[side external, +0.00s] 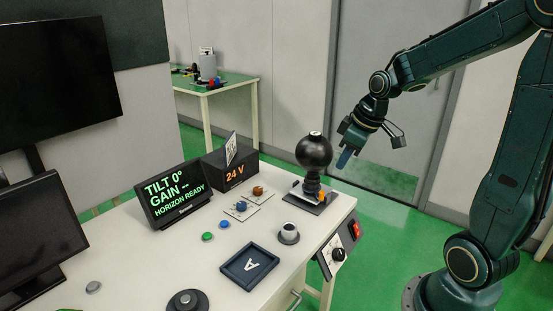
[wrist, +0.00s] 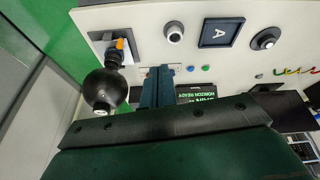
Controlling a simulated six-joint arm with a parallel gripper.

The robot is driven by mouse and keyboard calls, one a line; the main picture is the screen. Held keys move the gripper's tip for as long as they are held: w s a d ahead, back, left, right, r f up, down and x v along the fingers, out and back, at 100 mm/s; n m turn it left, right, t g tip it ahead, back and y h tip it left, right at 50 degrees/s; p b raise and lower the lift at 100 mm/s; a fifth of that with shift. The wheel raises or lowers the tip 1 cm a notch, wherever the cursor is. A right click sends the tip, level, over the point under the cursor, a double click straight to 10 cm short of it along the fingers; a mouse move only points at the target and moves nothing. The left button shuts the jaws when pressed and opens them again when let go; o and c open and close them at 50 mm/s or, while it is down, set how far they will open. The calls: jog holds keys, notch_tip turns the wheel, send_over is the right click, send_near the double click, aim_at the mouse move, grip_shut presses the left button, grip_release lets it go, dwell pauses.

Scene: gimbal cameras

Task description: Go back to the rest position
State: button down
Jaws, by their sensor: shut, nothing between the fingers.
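My gripper (side external: 345,158) is shut and empty. It hangs in the air to the right of the black ball camera (side external: 313,151), apart from it in the side view. The ball camera sits on a post with an orange part on a dark base plate at the table's right end. In the wrist view my gripper's fingers (wrist: 158,85) are together, and the ball camera (wrist: 104,90) is to their left.
The white table (side external: 215,262) holds a display (side external: 173,193) reading "TILT 0°, GAIN --, HORIZON READY", a 24 V box (side external: 232,172), knobs, buttons and a tray marked A (side external: 248,267). A control panel (side external: 338,249) with a red switch is on the table's right side.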

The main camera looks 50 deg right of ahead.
jog(key=s+a+r+m, duration=0.1)
jog(key=s+a+r, duration=0.2)
jog(key=s+a, duration=0.3)
jog(key=s+a+r+m+t, duration=0.1)
jog(key=s+a+r, duration=0.3)
jog(key=s+a, duration=0.3)
jog(key=shift+s+a+t, duration=0.25)
jog(key=shift+a+t, duration=0.05)
jog(key=c, duration=1.6)
grip_release()
jog(key=shift+w, duration=0.1)
jog(key=shift+o, duration=1.1)
jog(key=shift+w+d, duration=0.1)
jog(key=shift+w, duration=0.05)
jog(key=w+d+f+m+g+h, duration=0.1)
jog(key=w+d+f+m+h, duration=0.3)
jog(key=w+d+f+m, duration=0.3)
jog(key=w+d+f+m+g+h, duration=0.1)
jog(key=w+d+f+m+h, duration=0.3)
jog(key=w+d+f, duration=0.5)
jog(key=w+f+m, duration=0.2)
jog(key=w, duration=0.2)
jog(key=shift+w+f+m, duration=0.25)
jog(key=shift+w+m, duration=0.05)
jog(key=shift+m, duration=0.1)
